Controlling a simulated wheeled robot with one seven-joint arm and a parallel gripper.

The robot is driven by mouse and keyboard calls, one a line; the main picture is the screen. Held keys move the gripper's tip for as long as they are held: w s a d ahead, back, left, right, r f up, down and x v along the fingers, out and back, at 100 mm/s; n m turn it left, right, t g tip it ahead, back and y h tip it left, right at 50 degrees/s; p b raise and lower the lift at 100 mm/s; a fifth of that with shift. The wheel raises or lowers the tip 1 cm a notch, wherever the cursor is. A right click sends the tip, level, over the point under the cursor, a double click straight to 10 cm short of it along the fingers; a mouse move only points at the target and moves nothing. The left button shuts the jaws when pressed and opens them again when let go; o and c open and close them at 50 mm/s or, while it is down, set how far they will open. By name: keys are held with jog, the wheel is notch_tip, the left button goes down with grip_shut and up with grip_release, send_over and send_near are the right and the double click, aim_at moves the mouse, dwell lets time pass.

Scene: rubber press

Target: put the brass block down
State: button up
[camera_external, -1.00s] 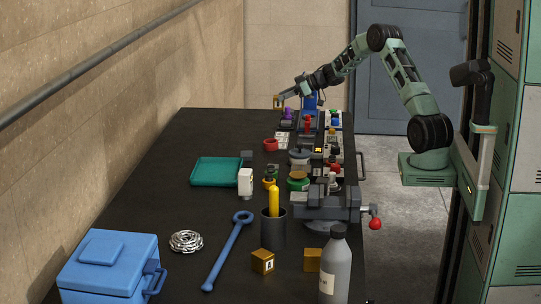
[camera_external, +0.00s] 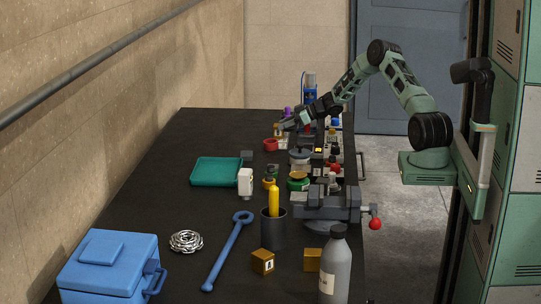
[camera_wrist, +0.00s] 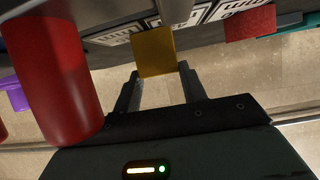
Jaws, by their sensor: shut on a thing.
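The brass block (camera_wrist: 155,52) is between the two fingers of my gripper (camera_wrist: 158,88) in the wrist view, and the fingers are shut on it. In the external view the small block (camera_external: 277,129) shows at the far end of the table, low over the printed cards, with my gripper (camera_external: 284,127) tilted down to it from the right. I cannot tell whether its underside touches the surface. Black-and-white printed cards (camera_wrist: 172,10) show just beyond the block in the wrist view.
A red cylinder (camera_wrist: 52,80) stands close on the left in the wrist view, with a purple thing (camera_wrist: 14,94) beyond. A blue device (camera_external: 310,85) stands behind my gripper. The dark table (camera_external: 205,135) is clear farther left.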

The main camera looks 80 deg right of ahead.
jog(key=o, duration=1.3)
jog(key=shift+f, duration=0.1)
jog(key=shift+r, duration=0.25)
jog(key=b+v, duration=0.1)
jog(key=v, duration=1.1)
